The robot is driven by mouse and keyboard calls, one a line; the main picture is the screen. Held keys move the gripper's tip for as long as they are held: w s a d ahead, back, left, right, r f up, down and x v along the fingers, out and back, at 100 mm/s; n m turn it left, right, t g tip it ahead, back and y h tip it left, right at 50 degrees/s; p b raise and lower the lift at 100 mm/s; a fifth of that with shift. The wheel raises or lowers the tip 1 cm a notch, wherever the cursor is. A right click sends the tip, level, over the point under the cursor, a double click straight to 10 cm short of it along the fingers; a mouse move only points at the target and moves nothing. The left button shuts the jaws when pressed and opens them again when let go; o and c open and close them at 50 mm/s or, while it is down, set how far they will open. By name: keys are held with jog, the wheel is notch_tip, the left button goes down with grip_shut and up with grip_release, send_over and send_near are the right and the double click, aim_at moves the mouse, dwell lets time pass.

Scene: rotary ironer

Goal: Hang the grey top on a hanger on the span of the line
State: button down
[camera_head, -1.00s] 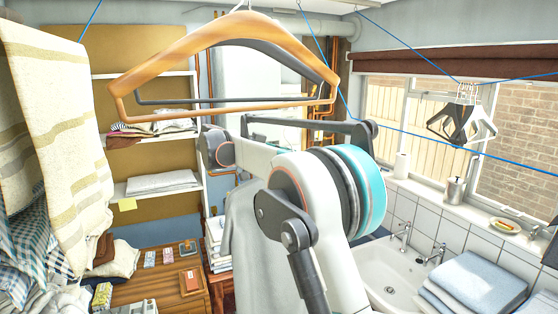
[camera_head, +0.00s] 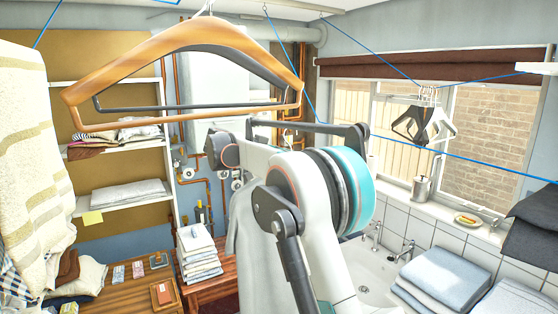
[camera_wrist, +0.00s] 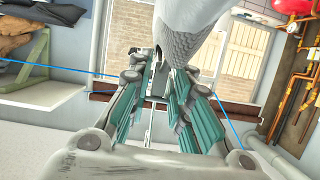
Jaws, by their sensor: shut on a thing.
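The grey top (camera_head: 243,235) hangs below my arm in the head view, partly hidden behind it. In the wrist view its grey cloth (camera_wrist: 185,32) runs from between the fingers to the top edge. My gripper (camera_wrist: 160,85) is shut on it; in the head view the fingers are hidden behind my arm. A thin pale rod shows between the fingers; I cannot tell whether it is part of a hanger. The blue line (camera_head: 460,156) crosses in front of the window, and it also shows in the wrist view (camera_wrist: 60,70).
A large wooden hanger (camera_head: 185,117) and a dark one hang close in front at upper left. Several black and white hangers (camera_head: 425,125) hang by the window. A sink (camera_head: 365,285), folded towels (camera_head: 450,268) and dark cloth (camera_head: 530,240) are at right; striped cloth (camera_head: 30,170) is at left.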

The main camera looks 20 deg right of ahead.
jog(key=shift+w+d, duration=0.15)
jog(key=shift+d, duration=1.95)
jog(key=shift+w+d, duration=0.2)
jog(key=shift+d, duration=1.9)
jog(key=shift+w+d, duration=0.15)
jog(key=shift+d, duration=1.95)
